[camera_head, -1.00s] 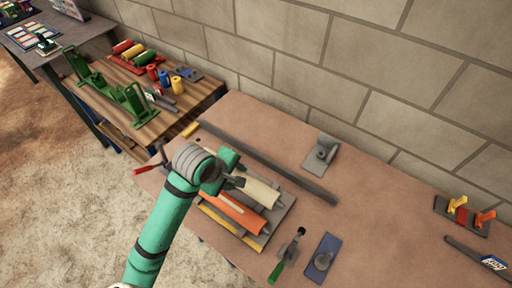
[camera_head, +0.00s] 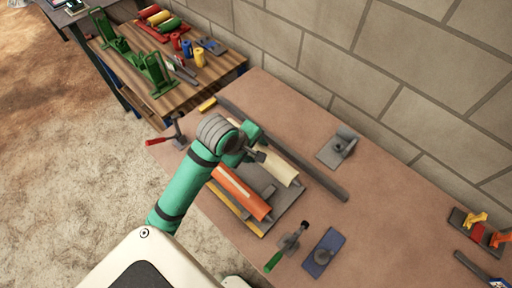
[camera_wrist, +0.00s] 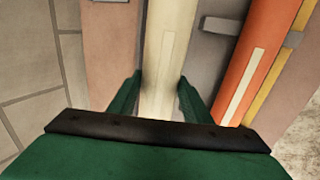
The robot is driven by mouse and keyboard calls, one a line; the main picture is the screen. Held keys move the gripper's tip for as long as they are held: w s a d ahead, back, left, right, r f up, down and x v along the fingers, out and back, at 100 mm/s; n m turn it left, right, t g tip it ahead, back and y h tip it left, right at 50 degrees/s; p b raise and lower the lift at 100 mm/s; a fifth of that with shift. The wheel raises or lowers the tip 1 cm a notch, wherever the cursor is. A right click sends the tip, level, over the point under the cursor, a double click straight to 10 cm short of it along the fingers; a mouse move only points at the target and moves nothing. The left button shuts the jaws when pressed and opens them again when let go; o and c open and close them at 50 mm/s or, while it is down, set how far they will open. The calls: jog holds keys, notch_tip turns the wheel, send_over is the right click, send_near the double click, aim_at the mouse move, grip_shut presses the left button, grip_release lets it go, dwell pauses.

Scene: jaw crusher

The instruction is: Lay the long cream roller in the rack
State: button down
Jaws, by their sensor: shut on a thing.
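The long cream roller (camera_head: 280,168) shows at the far side of a grey plate, which looks like the rack (camera_head: 293,217). My gripper (camera_head: 258,155) is shut on it. In the wrist view, the green fingers of my gripper (camera_wrist: 160,80) stand on both sides of the cream roller (camera_wrist: 170,40), which runs lengthwise between them. An orange roller (camera_head: 242,192) lies on the plate, roughly parallel and nearer the robot. Whether the cream roller touches the plate is hard to tell. My wrist hides its far left end.
A long dark bar (camera_head: 310,172) lies behind the plate. A tool with a green handle (camera_head: 288,245) and a blue plate (camera_head: 324,254) lie in front right. A grey fixture (camera_head: 337,147) stands behind. Green stands (camera_head: 150,65) are on the wooden bench at upper left.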

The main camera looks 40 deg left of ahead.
jog(key=shift+f, duration=2.5)
jog(key=shift+w, duration=0.1)
jog(key=shift+s, duration=0.3)
jog(key=shift+w, duration=0.2)
jog(key=shift+f, duration=1.5)
jog(key=c, duration=0.9)
grip_release()
jog(key=shift+f, duration=0.1)
